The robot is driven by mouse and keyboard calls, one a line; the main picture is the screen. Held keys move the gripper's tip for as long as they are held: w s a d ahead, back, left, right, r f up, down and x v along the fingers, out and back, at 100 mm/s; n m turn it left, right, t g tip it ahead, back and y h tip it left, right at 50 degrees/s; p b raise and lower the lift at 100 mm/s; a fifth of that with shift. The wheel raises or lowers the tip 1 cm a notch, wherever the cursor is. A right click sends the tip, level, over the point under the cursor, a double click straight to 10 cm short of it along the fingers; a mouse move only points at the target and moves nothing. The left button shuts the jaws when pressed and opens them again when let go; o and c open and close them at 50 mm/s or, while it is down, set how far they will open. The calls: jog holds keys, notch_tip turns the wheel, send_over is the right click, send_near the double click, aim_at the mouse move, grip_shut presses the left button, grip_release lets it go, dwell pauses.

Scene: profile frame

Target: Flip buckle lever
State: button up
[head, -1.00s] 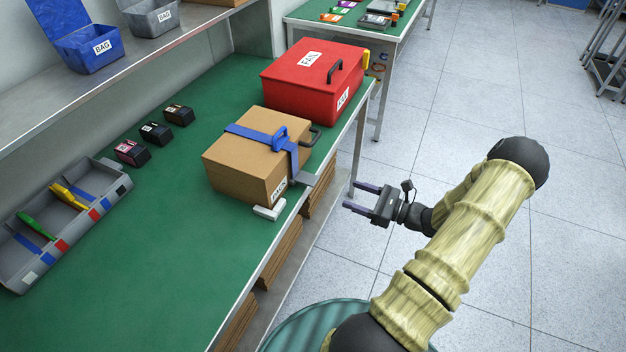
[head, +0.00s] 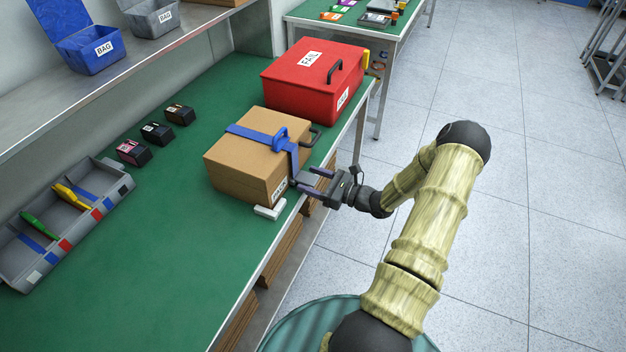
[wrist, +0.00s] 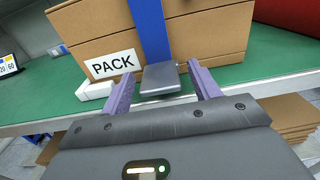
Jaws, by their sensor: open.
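A brown cardboard box (head: 240,165) with a PACK label sits near the front edge of the green bench. A blue strap (head: 250,131) runs over its top and down the near side, with a blue buckle (head: 279,139) on top. In the wrist view, the strap (wrist: 153,30) runs down to a grey flat lever plate (wrist: 160,78) at the box's base. My gripper (head: 308,178) is open beside the box. In the wrist view my gripper's purple fingers (wrist: 162,85) stand either side of the grey plate, with no grip on it visible. The plate's far end is hidden.
A red case (head: 312,85) stands behind the box. A small white block (head: 269,211) lies at the box's near corner. A grey tray (head: 60,230) and several small cartridges (head: 156,133) lie to the left.

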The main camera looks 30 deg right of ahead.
jog(key=c, duration=1)
